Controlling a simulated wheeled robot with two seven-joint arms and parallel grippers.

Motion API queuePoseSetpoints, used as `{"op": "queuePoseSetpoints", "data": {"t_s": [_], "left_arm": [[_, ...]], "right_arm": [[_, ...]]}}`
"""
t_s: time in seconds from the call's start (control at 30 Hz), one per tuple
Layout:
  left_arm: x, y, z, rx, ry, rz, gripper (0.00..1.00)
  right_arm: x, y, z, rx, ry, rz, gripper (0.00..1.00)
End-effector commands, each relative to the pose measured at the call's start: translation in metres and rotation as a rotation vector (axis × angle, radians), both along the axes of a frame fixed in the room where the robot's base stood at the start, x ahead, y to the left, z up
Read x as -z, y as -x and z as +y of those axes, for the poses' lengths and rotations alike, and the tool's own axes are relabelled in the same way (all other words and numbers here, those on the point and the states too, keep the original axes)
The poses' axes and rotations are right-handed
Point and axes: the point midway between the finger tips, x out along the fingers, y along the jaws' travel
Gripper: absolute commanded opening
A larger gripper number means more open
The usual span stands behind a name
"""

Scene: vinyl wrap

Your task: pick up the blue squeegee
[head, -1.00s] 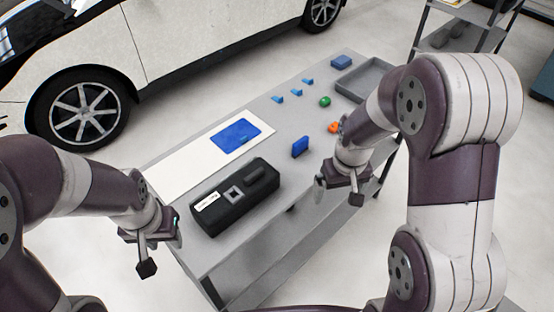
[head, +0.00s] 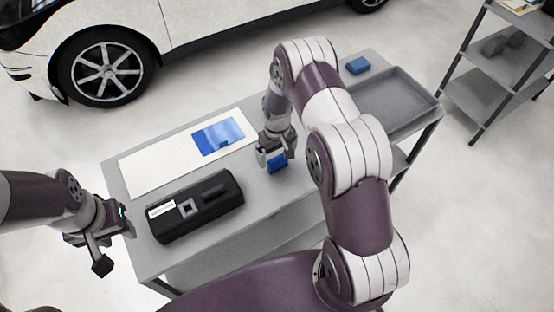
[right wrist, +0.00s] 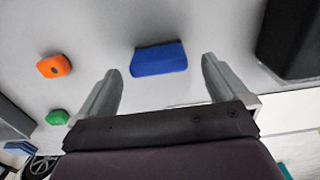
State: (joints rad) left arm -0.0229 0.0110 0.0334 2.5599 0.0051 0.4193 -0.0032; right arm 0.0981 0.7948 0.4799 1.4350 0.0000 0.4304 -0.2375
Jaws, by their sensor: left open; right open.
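The blue squeegee (head: 277,162) is on the grey table, partly hidden by my right gripper in the head view. In the right wrist view the blue squeegee (right wrist: 159,59) lies ahead of and between the two open fingers, with no finger seen touching it. My right gripper (head: 272,160) is open and close above the squeegee; its fingers also show in the right wrist view (right wrist: 160,85). My left gripper (head: 106,250) is open and empty, off the table's left end.
A black case (head: 195,207) and a white sheet with a blue film patch (head: 150,172) lie left of the squeegee. An orange item (right wrist: 54,66) and a green item (right wrist: 57,117) lie nearby. A grey tray (head: 425,100) and blue block (head: 358,65) sit at the far end.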

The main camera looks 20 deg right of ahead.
Motion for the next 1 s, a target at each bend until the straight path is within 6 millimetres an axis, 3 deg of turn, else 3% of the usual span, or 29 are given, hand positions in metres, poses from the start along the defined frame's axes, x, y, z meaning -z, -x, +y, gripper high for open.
{"op": "queuePoseSetpoints", "data": {"t_s": [0.17,0.3,0.5,0.53,0.6,0.7,1.0], "left_arm": [[-0.026,0.000,0.000,0.000,0.000,0.000,0.43],[-0.027,0.000,0.000,0.000,0.000,0.000,0.43],[-0.026,0.000,0.000,0.000,0.000,0.000,0.43],[-0.026,0.000,0.000,0.000,0.000,0.000,0.43],[-0.026,0.000,0.000,0.000,0.000,0.000,0.43],[-0.026,0.000,0.000,0.000,0.000,0.000,0.43],[-0.025,0.000,0.000,0.000,0.000,0.000,0.43]], "right_arm": [[0.025,0.001,0.000,0.000,0.000,0.005,1.00],[0.047,0.001,0.000,0.000,-0.001,0.003,1.00],[0.050,0.000,0.000,0.000,0.000,0.000,1.00],[0.050,0.000,0.000,0.000,0.000,0.001,0.97],[0.050,0.000,0.000,0.000,0.000,0.001,0.74],[0.050,0.000,-0.001,0.000,0.000,0.001,0.47],[0.049,0.000,-0.001,0.000,0.000,0.001,0.47]]}}
